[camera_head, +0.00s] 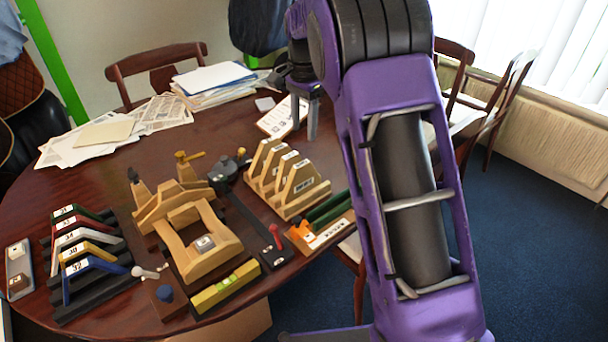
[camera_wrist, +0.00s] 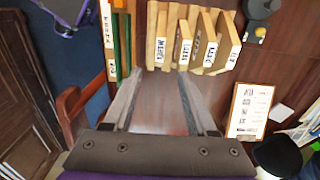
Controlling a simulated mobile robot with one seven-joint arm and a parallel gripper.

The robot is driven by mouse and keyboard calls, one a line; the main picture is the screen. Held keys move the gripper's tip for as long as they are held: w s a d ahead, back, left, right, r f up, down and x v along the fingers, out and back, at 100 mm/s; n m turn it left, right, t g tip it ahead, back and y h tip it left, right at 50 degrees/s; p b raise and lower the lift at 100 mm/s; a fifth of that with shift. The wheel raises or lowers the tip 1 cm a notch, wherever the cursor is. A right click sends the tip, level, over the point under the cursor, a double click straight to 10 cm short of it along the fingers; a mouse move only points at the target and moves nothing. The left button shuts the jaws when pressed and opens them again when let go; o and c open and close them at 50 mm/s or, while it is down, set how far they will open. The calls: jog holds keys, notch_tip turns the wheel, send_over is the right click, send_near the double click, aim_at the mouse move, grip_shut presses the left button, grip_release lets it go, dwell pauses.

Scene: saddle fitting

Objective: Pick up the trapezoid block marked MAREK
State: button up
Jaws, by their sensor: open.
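Several wooden trapezoid blocks with white name labels stand upright in a wooden rack (camera_head: 289,208) at the table's right side. The labels are too small to read surely; the labelled block at the near end (camera_head: 306,184) may be the one marked MAREK. In the wrist view the blocks show at the top, and the leftmost labelled one (camera_wrist: 161,28) has a label resembling MAREK. My gripper (camera_head: 304,118) is open and empty, above the table beyond the rack. In the wrist view its fingers (camera_wrist: 159,76) point toward the blocks, with bare table between them.
A clipboard (camera_wrist: 248,110) lies beside my gripper. Green bars in a labelled tray (camera_head: 326,231) stand in front of the rack. A wooden saddle fixture (camera_head: 197,255) and coloured numbered brackets (camera_head: 92,264) are to the left. Papers (camera_head: 213,78) are stacked behind.

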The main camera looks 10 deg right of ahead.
aim_at(303, 177)
notch_tip(303, 177, down, 17)
jog(key=b, duration=0.2)
jog(key=shift+s+a+r+b, duration=0.1)
jog(key=shift+r+b, duration=0.1)
jog(key=shift+b, duration=0.2)
grip_shut()
jog(key=shift+r, duration=0.1)
